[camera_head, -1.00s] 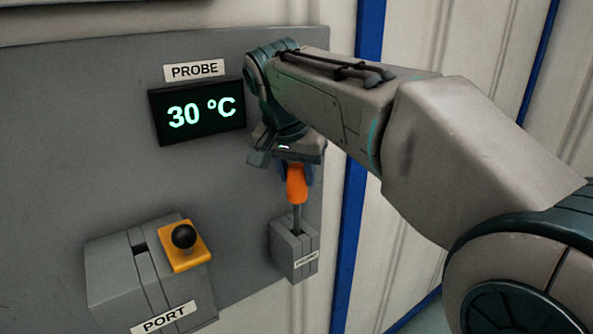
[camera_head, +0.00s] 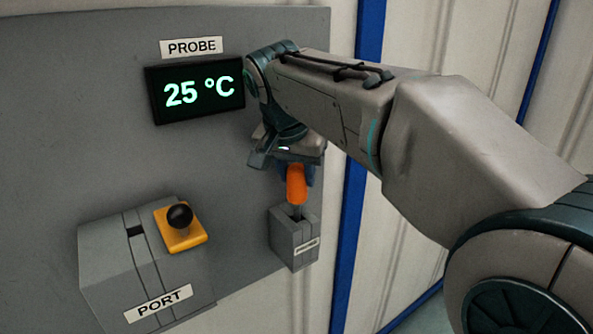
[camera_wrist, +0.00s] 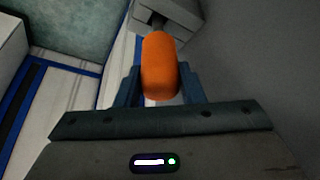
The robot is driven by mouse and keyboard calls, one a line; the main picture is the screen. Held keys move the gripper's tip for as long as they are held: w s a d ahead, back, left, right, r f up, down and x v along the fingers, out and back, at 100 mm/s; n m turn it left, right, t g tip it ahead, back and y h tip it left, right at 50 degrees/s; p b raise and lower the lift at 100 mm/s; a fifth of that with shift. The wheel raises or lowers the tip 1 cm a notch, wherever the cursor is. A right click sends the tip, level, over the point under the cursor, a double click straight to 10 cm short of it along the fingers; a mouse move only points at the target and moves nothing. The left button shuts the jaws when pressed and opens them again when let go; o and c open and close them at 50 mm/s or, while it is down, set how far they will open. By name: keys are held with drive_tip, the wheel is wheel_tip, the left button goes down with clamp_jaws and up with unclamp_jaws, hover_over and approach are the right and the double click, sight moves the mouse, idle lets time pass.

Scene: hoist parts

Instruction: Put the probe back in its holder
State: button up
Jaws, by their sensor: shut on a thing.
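The probe has an orange handle (camera_head: 297,184) and a thin grey shaft that goes down into the top of the holder. The holder (camera_head: 294,240) is a small grey block with a label, at the right edge of the panel. My gripper (camera_head: 296,172) is shut on the orange handle, above the holder. In the wrist view the handle (camera_wrist: 160,68) sits between the two blue fingers, and the holder (camera_wrist: 166,15) shows beyond it. The shaft's lower end is hidden inside the holder. The display (camera_head: 198,90) under the PROBE label reads 25 °C.
A grey PORT block (camera_head: 140,262) with a slot stands at the lower left of the panel. A yellow plate with a black knob (camera_head: 180,217) is on it. The grey panel (camera_head: 70,120) is bare between them. A blue post (camera_head: 350,220) stands right of the holder.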

drive_tip(key=shift+f+b, duration=1.05)
drive_tip(key=shift+f, duration=0.4)
drive_tip(key=o, duration=1.1)
drive_tip(key=shift+o, duration=0.2)
drive_tip(key=p+v, duration=0.2)
drive_tip(key=v, duration=1.2)
drive_tip(key=s+d+f+n, duration=0.1)
drive_tip(key=s+d+f, duration=0.3)
drive_tip(key=f, duration=0.6)
drive_tip(key=s+d+f+n+g+y, duration=0.1)
drive_tip(key=s+d+f, duration=0.4)
drive_tip(key=f, duration=0.5)
drive_tip(key=s+d+f+n, duration=0.2)
drive_tip(key=s+d+f, duration=0.2)
drive_tip(key=d+f, duration=0.3)
wheel_tip(320, 180, down, 3)
drive_tip(key=shift+s+r+y, duration=0.1)
drive_tip(key=shift+s+y, duration=0.15)
drive_tip(key=shift+y, duration=0.05)
